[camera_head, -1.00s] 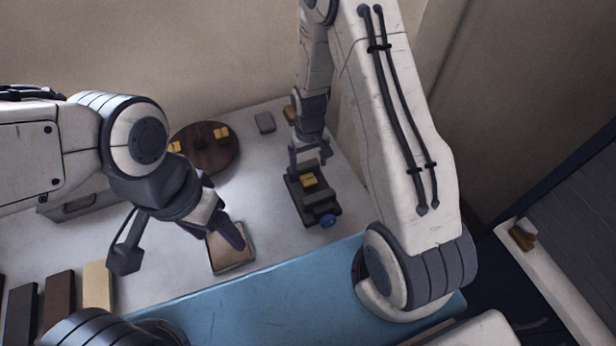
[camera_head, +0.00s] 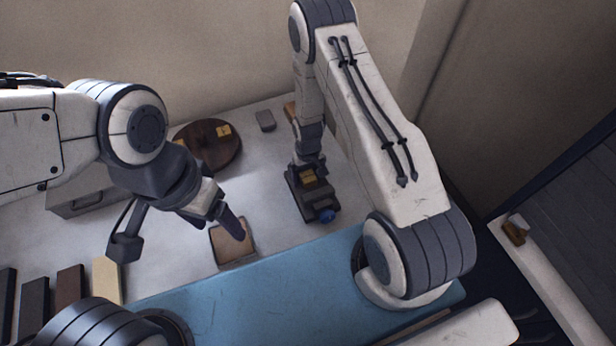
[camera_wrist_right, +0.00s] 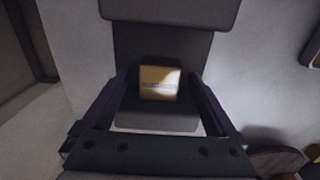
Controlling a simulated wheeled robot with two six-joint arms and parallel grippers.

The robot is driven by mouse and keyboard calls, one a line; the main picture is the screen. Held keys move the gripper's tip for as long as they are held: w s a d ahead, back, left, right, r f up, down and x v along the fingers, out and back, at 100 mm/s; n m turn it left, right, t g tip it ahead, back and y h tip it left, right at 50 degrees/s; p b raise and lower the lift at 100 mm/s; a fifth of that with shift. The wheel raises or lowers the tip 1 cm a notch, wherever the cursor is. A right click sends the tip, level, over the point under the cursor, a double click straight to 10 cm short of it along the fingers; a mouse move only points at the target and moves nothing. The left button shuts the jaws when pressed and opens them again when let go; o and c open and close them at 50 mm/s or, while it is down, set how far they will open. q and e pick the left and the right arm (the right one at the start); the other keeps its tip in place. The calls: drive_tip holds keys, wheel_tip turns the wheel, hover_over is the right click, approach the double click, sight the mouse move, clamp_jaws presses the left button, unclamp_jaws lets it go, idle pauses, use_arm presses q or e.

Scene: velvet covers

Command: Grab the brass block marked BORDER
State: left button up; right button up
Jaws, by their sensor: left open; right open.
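A small brass block (camera_head: 307,177) sits in a dark press-like stand (camera_head: 312,200) with a blue knob. In the right wrist view the brass block (camera_wrist_right: 158,82) shows a line of dark marking, too blurred to read. My right gripper (camera_head: 308,167) is open directly over the stand. In the right wrist view its two fingers stand on either side of the block; I cannot tell whether they touch it. My left gripper (camera_head: 226,214) is open and empty above a brown square pad (camera_head: 238,257), far from this block.
A round brown wooden board (camera_head: 208,153) holds another brass block (camera_head: 223,131) at the back. A small grey block (camera_head: 265,121) lies behind. A grey drawer box (camera_head: 88,200) stands left, with several dark and tan bars (camera_head: 106,280) in front. A blue mat (camera_head: 250,285) covers the front edge.

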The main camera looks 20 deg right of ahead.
clamp_jaws()
idle(0.4)
